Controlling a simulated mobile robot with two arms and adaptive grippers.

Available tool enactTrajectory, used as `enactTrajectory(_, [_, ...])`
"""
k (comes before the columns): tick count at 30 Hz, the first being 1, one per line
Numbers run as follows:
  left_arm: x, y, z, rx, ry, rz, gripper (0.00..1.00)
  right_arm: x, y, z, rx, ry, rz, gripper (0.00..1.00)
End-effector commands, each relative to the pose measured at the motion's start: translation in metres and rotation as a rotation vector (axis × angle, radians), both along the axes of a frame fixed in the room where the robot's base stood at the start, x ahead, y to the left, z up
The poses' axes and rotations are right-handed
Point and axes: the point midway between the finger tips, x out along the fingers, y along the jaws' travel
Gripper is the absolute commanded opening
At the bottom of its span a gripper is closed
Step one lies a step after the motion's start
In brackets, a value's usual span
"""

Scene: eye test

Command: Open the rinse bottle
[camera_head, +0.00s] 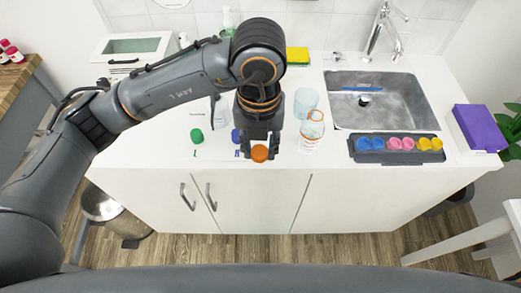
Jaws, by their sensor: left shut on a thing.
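My left gripper (259,148) points down over the front part of the white counter. It is shut on a round orange cap (260,154) between its fingertips. A clear bottle (311,133) with orange rings at its neck stands upright just to the right of the gripper, and no cap shows on it. I cannot tell for certain that it is the rinse bottle. A green cap (197,136) and a partly hidden blue cap (235,136) are to the left of the gripper. A clear bottle (216,113) stands behind, partly covered by my arm. My right gripper is not in view.
A pale blue tumbler (305,101) stands behind the ringed bottle. A sink (395,98) with a tap (384,32) is to the right. A dark tray (367,156) with coloured cups lies in front of it, and a purple box (478,128) is at the right end.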

Motion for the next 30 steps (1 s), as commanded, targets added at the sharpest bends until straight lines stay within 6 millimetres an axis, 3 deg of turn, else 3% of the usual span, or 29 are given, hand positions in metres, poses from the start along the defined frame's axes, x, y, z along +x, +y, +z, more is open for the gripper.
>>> enactTrajectory(9, [-0.013, -0.042, -0.001, 0.000, 0.000, 0.673, 0.00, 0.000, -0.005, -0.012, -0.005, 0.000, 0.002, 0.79])
enactTrajectory(15, [-0.021, -0.062, 0.001, 0.000, 0.001, 1.029, 0.00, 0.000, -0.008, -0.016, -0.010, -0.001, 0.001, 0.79])
enactTrajectory(23, [-0.024, -0.072, 0.001, 0.001, 0.001, 1.245, 0.00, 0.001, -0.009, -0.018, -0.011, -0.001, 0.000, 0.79])
enactTrajectory(26, [-0.014, -0.066, -0.004, 0.004, 0.003, 1.264, 0.00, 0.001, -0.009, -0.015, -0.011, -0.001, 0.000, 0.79])
enactTrajectory(30, [0.013, -0.049, -0.018, 0.005, 0.004, 1.266, 0.00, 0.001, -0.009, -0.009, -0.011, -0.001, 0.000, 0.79])
